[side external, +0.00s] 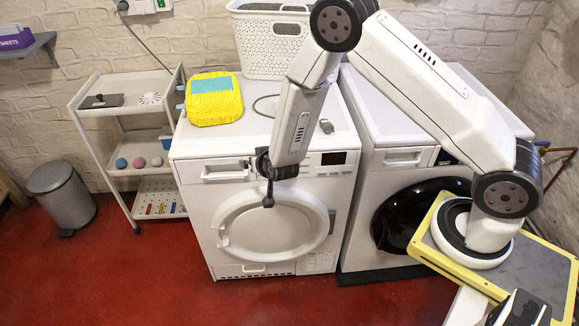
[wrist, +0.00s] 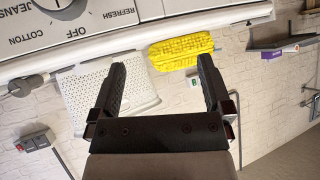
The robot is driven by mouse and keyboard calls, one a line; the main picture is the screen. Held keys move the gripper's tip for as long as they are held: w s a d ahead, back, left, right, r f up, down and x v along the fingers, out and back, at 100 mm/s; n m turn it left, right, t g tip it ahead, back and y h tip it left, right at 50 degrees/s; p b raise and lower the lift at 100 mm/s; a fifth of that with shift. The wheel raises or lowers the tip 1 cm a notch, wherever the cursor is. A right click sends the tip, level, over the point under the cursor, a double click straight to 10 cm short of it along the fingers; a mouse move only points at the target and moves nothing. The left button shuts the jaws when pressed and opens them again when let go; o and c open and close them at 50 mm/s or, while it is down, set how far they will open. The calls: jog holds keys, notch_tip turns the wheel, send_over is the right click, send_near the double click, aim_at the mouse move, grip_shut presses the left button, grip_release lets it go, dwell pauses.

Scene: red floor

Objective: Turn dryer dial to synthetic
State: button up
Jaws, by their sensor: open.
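The dryer (side external: 225,190) is the white machine on the left, with a closed solid round door. Its dial is not clear in the side view, where my gripper (side external: 268,197) hangs in front of the control panel and upper door. In the wrist view, the grey dial (wrist: 58,6) is at the top left, cut by the frame edge. The labels OFF, COTTON, JEANS and REFRESH show upside down around it; no synthetic label is in view. My gripper (wrist: 160,75) is open and empty, its fingers wide apart and below the dial in the wrist view.
A yellow packet (side external: 213,98) and a white basket (side external: 270,45) are on or behind the dryer top. A washer (side external: 400,160) stands close on the right. A white trolley (side external: 120,110) and grey bin (side external: 62,195) stand left.

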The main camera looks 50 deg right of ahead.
jog(key=s+d+f+m+t+h, duration=0.1)
jog(key=s+d+f+h, duration=0.1)
jog(key=f, duration=0.4)
jog(key=s+d+f+m+t+h, duration=0.1)
jog(key=s+d+f+m+h, duration=0.1)
jog(key=s+f+h, duration=0.2)
jog(key=shift+d+f+h, duration=0.2)
jog(key=shift+f+h, duration=0.75)
jog(key=shift+h, duration=0.45)
jog(key=shift+d, duration=0.1)
jog(key=shift+x, duration=3.8)
jog(key=c, duration=1)
